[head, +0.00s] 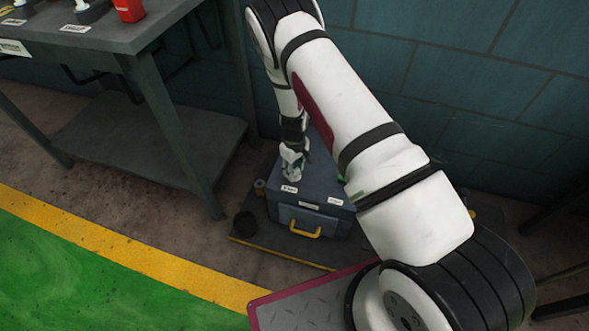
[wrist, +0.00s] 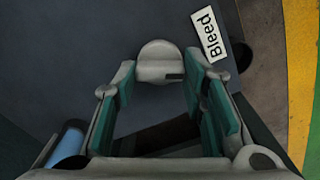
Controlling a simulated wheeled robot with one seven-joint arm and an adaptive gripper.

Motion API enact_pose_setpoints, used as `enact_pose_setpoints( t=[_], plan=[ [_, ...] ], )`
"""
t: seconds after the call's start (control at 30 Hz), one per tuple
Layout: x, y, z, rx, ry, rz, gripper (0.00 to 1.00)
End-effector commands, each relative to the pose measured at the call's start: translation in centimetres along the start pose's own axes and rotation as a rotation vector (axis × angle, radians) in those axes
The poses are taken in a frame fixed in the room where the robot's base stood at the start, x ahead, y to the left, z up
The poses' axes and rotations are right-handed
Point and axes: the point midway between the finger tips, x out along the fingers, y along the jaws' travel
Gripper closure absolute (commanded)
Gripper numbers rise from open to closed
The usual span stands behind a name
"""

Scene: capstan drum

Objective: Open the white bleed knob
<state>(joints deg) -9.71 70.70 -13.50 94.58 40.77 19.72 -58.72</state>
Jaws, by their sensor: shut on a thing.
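The pale knob (wrist: 158,58) sits on the dark blue-grey box, between the tips of my gripper (wrist: 160,75) in the wrist view. A white label reading "Bleed" (wrist: 209,35) lies just right of it. My gripper's teal-padded fingers are closed on the knob from both sides. In the head view, my gripper (head: 292,160) reaches down to the left part of the top of the box (head: 325,185). The knob is hard to tell apart from the gripper there.
The box has a yellow front handle (head: 305,230) and several white labels. A black cup (head: 245,224) stands left of it. A grey workbench (head: 135,40) with a red object (head: 129,9) is at the upper left. A block wall is close behind. Floor at the left is clear.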

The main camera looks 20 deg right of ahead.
Motion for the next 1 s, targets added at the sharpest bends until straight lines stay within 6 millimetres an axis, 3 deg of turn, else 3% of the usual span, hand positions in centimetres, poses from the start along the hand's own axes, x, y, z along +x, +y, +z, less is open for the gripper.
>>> enact_pose_setpoints(
  t=[1.0],
  plan=[
    [0.03, 0.03, 0.06, 0.911, -0.001, 0.000, 0.90]
  ],
)
